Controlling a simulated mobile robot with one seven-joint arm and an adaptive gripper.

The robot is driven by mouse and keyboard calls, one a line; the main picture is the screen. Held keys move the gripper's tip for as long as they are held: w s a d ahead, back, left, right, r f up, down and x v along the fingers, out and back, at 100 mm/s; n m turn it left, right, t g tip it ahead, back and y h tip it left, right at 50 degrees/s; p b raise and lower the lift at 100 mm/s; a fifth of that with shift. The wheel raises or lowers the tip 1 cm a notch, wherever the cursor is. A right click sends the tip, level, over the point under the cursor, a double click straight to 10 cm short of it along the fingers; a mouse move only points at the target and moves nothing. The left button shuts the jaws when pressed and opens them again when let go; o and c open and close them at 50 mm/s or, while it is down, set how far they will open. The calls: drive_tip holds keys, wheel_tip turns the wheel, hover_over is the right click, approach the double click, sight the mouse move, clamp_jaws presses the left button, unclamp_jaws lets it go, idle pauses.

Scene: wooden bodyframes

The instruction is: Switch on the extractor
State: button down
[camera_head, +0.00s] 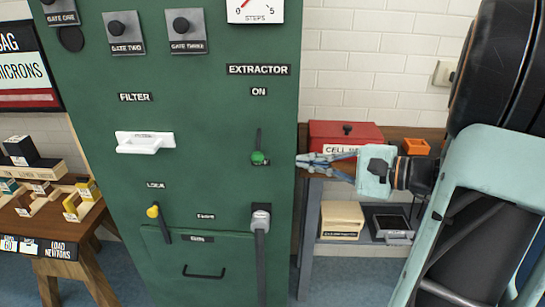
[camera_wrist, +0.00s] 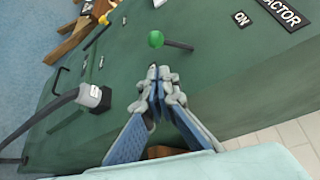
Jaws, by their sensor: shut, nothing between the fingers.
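The extractor switch is a lever with a green knob (camera_head: 258,158) on the green cabinet front, under the EXTRACTOR and ON labels (camera_head: 258,91). In the head view the knob is at the low end of a dark upright bar. The wrist view shows the green knob (camera_wrist: 156,39) just beyond my fingertips, with the dark bar leading right toward the ON label (camera_wrist: 241,18). My gripper (camera_head: 298,160) is shut and empty, to the right of the knob in the head view, pointing at it. It also shows in the wrist view (camera_wrist: 158,72), apart from the knob.
A grey plug with a thick cable (camera_head: 261,222) sits below the knob. A yellow-tipped lever (camera_head: 153,211) and a white filter handle (camera_head: 145,142) are to the left. A red box (camera_head: 345,134) stands on a bench behind my gripper.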

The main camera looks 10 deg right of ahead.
sight(258, 145)
drive_tip(key=shift+a, duration=0.1)
drive_tip(key=x, duration=1)
drive_tip(key=shift+r, duration=0.1)
